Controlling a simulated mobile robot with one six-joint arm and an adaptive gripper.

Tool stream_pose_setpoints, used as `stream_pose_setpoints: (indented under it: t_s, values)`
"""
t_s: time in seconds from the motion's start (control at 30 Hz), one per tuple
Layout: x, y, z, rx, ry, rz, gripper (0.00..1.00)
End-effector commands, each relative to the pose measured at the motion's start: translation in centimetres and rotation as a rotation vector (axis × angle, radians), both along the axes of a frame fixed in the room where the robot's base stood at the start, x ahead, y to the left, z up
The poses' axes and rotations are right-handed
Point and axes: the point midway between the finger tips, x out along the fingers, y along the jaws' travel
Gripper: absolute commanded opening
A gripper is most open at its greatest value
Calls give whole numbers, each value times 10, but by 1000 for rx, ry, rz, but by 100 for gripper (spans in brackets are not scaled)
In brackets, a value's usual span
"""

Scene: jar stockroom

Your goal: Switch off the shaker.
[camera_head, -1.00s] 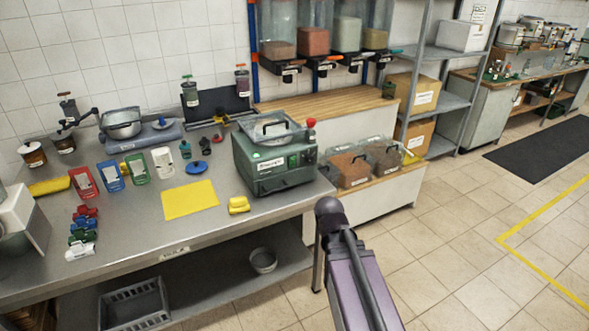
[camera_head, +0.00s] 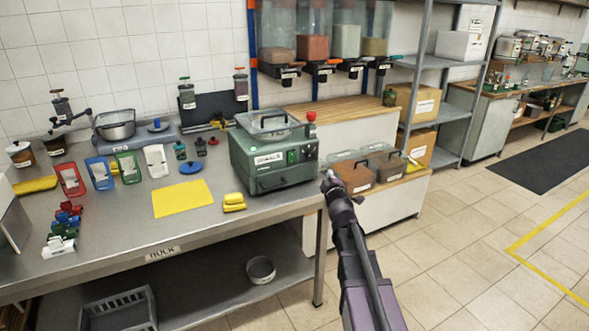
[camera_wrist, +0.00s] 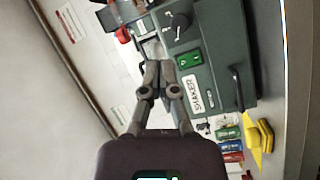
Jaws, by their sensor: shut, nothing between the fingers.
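The shaker (camera_head: 262,178) is a dark green box with a clear-lidded top, standing at the right end of the steel bench. In the wrist view its front (camera_wrist: 222,50) bears a white SHAKER label (camera_wrist: 197,92), a bright green switch (camera_wrist: 189,59), a dark knob (camera_wrist: 177,24) and a dark handle (camera_wrist: 236,88). A red knob (camera_head: 311,116) stands at its top right corner. My gripper (camera_head: 328,178) is just right of the shaker in the head view. In the wrist view my gripper (camera_wrist: 160,68) is shut and empty, its fingertips beside the switch; contact cannot be told.
A yellow mat (camera_head: 182,198) and a yellow sponge (camera_head: 234,202) lie on the steel bench (camera_head: 130,222) left of the shaker. Lidded bins (camera_head: 352,174) stand on a low wooden-topped unit to its right. The tiled floor (camera_head: 455,240) is open at right.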

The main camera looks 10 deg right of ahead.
Motion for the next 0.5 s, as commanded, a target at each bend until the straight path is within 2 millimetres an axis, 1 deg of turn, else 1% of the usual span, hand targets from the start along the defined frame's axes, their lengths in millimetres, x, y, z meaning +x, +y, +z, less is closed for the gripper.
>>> stream_pose_setpoints:
  t_s: [0.03,0.2,0.33,0.5]
  values:
    - [8,5,-9,-48,-25,48,0]
    - [18,26,-16,-208,-101,209,0]
    - [21,39,-21,-292,-136,300,0]
    - [21,48,-25,-348,-155,362,0]
